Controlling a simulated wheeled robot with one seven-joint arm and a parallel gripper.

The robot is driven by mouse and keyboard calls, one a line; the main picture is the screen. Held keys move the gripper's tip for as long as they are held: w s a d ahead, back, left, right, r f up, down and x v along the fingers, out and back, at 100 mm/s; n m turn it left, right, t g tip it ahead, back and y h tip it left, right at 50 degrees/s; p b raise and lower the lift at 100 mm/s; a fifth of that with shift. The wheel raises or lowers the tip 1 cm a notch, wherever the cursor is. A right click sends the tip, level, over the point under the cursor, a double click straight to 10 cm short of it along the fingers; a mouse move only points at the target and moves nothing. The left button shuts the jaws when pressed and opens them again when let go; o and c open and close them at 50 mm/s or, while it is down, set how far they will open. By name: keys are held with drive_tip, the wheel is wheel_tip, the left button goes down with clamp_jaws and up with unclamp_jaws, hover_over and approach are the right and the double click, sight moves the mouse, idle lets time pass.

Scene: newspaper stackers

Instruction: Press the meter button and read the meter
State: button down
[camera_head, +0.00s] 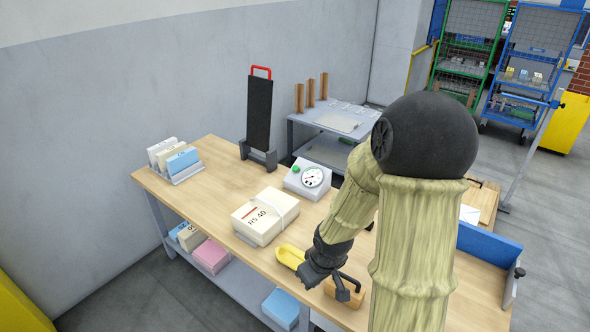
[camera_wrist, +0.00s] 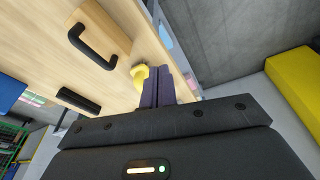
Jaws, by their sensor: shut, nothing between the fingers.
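The meter (camera_head: 301,188) is a small white sloped box on the wooden table in the head view. A green button (camera_head: 295,169) sits on its left side, beside a round white dial (camera_head: 313,177). The dial's reading is too small to tell. My gripper (camera_head: 306,284) is low over the table's front edge, well nearer the camera than the meter and apart from it. In the wrist view my gripper's dark fingers (camera_wrist: 164,87) are together with nothing between them. The meter does not show in the wrist view.
A strapped paper stack (camera_head: 262,219) lies left of the meter. A black upright board (camera_head: 260,115) stands behind. Bare tabletop (camera_head: 225,180) lies left.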

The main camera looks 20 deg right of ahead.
drive_tip(key=s+a+r+m, duration=0.3)
drive_tip(key=s+r, duration=0.3)
drive_tip(key=r, duration=0.2)
drive_tip(key=shift+a+m, duration=0.4)
drive_tip(key=shift+a, duration=0.3)
